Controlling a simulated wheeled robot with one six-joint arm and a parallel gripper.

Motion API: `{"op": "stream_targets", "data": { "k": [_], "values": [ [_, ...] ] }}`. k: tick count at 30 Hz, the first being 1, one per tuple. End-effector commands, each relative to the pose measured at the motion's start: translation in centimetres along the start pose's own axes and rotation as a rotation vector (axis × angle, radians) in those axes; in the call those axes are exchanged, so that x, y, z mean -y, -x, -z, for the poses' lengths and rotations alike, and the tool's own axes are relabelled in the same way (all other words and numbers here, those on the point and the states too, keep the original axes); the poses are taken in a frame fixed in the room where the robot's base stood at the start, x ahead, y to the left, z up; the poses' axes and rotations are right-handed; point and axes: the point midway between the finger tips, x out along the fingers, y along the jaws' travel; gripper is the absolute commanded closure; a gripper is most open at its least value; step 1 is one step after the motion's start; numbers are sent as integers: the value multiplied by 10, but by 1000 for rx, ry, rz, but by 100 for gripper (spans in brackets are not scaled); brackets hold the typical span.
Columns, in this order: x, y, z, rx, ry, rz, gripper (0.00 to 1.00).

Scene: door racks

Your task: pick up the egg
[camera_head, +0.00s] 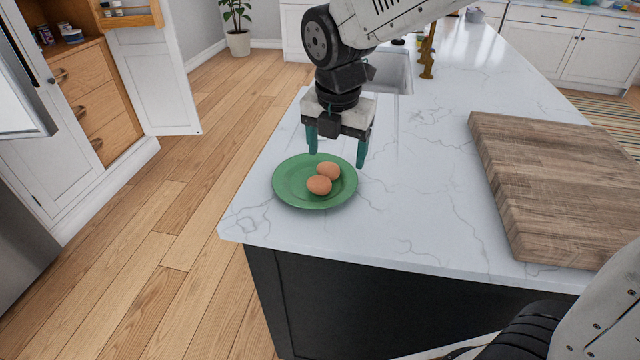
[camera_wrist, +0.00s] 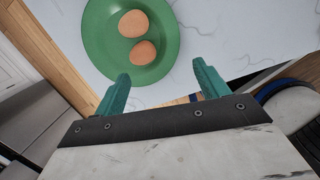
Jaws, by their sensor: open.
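Two brown eggs lie side by side on a green plate (camera_head: 287,187) near the left front corner of the white marble counter. One egg (camera_head: 319,185) is nearer the front, and the other egg (camera_head: 328,170) is just behind it. My gripper (camera_head: 336,160) is open and empty above the back part of the plate, its teal fingers pointing down. In the wrist view the plate (camera_wrist: 100,50) shows ahead of the open fingers, with one egg (camera_wrist: 143,51) nearer to them and the other egg (camera_wrist: 133,24) farther off.
A thick wooden cutting board (camera_head: 560,180) lies on the right of the counter. A sink (camera_head: 395,72) and a brass tap (camera_head: 427,55) are behind my gripper. The counter (camera_head: 420,200) is bare between plate and board. Its left edge runs close beside the plate.

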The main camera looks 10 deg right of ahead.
Motion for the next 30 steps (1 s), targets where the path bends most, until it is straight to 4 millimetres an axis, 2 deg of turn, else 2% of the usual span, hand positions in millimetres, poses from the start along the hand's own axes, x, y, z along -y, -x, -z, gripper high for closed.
{"op": "stream_targets", "data": {
  "k": [1,3,7,14,23,30],
  "values": [
    [-12,-7,1,0,97,2,27],
    [-22,-12,2,2,200,1,27],
    [-31,-21,2,4,295,-1,27],
    [-32,-46,2,4,306,-1,27],
    [-35,-88,2,3,303,1,27],
    [-35,-96,2,6,302,-2,27]
  ]
}}
